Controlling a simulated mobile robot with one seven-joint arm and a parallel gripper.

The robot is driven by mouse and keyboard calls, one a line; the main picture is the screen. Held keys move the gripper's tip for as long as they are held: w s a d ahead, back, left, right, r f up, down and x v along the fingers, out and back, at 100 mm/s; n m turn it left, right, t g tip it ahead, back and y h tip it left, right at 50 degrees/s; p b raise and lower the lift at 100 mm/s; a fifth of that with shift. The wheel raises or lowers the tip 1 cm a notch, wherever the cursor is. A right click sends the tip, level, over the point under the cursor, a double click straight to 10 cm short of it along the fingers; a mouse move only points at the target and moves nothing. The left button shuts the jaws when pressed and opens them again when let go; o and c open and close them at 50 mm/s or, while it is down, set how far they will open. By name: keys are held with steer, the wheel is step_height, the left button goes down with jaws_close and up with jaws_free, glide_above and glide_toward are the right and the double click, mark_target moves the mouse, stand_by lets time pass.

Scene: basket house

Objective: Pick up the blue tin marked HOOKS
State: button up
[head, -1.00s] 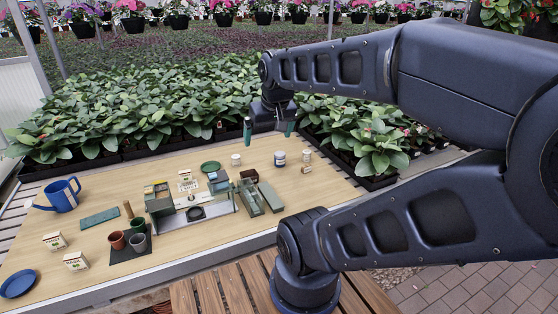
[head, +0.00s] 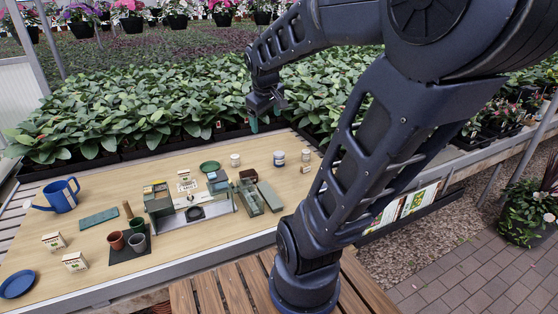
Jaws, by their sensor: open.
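No lettering is legible at this size, so I cannot tell for sure which thing is the blue tin marked HOOKS. A small blue box-like thing (head: 217,182) stands near the middle of the potting table, behind a clear-fronted grey holder. A round white container with a dark blue band (head: 279,158) stands further back to the right. My gripper (head: 266,116) is open and empty, high over the back edge of the table by the leafy plants. It is turned partly edge-on, and one teal finger shows clearly.
The front right tabletop is partly hidden by my arm.

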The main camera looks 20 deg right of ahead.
steer(key=w+d+f+n+h, duration=0.1)
steer(key=w+d+f+n, duration=0.15)
steer(key=w, duration=0.45)
steer(key=w+d+f+n, duration=0.2)
steer(key=w+d+n, duration=0.15)
steer(key=w, duration=0.35)
steer(key=n+g, duration=0.1)
steer(key=n, duration=1.6)
glide_above(279, 158)
steer(key=f, duration=2)
steer(key=a+f, duration=0.1)
steer(key=f, duration=0.9)
steer(key=shift+w+f, duration=0.35)
steer(key=shift+w, duration=0.05)
steer(key=x, duration=0.9)
steer(key=shift+d+f, duration=0.25)
steer(key=shift+d, duration=0.1)
steer(key=c, duration=1.1)
